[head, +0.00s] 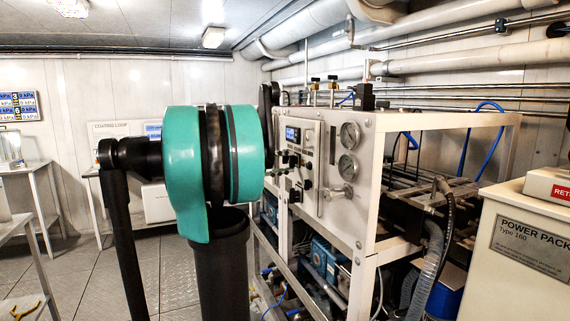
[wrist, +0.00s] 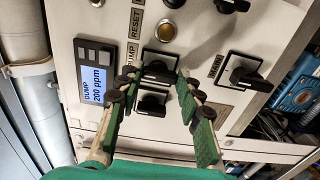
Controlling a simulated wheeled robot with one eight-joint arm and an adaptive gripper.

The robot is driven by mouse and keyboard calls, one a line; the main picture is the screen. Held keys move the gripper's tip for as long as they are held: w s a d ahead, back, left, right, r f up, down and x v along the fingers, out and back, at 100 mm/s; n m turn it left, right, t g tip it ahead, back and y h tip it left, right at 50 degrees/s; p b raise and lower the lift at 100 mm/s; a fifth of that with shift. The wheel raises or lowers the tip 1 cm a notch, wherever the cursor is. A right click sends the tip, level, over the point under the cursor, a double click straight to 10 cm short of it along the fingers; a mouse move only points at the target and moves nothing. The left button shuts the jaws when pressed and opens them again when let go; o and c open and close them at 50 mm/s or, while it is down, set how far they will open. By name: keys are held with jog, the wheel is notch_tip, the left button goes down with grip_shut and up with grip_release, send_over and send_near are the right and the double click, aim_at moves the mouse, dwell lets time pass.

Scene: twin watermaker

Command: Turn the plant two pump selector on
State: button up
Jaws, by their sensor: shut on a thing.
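In the wrist view, a grey panel (wrist: 205,55) carries black rotary selectors. My gripper (wrist: 159,78), with green-padded fingers, reaches the upper middle selector (wrist: 159,66), one fingertip at each side of its handle, and is shut on it. A second black selector (wrist: 152,103) sits just below, seen between the fingers. A third selector (wrist: 246,72) is to the right, with its handle pointing right. The labels are too partial to tell which one is plant two pump.
A small display (wrist: 94,78) reading 200 ppm is left of the selectors. A round button (wrist: 166,30) is above them. In the head view, gauges (head: 349,135) sit on the panel. A power pack cabinet (head: 512,275) stands at the right. Open floor (head: 95,275) lies at the left.

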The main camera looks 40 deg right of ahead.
dwell(0.4)
jog(key=o, duration=1.2)
jog(key=shift+c, duration=0.2)
jog(key=v, duration=1.2)
jog(key=s+a+f+n+t+y, duration=0.2)
jog(key=a+f+t+y, duration=0.15)
jog(key=f, duration=0.85)
jog(key=s+a+f+n+t+y, duration=0.15)
jog(key=a+f+y, duration=0.3)
jog(key=f, duration=0.75)
jog(key=s+a+f+t+y, duration=0.2)
jog(key=s+a+f+y, duration=0.2)
jog(key=a+f, duration=0.5)
jog(key=s+a+f+t+y, duration=0.2)
jog(key=a+f+y, duration=0.3)
jog(key=a, duration=0.9)
notch_tip(320, 180, down, 4)
jog(key=shift+s+r+t, duration=0.15)
jog(key=shift+s+t, duration=0.25)
jog(key=shift+s, duration=0.45)
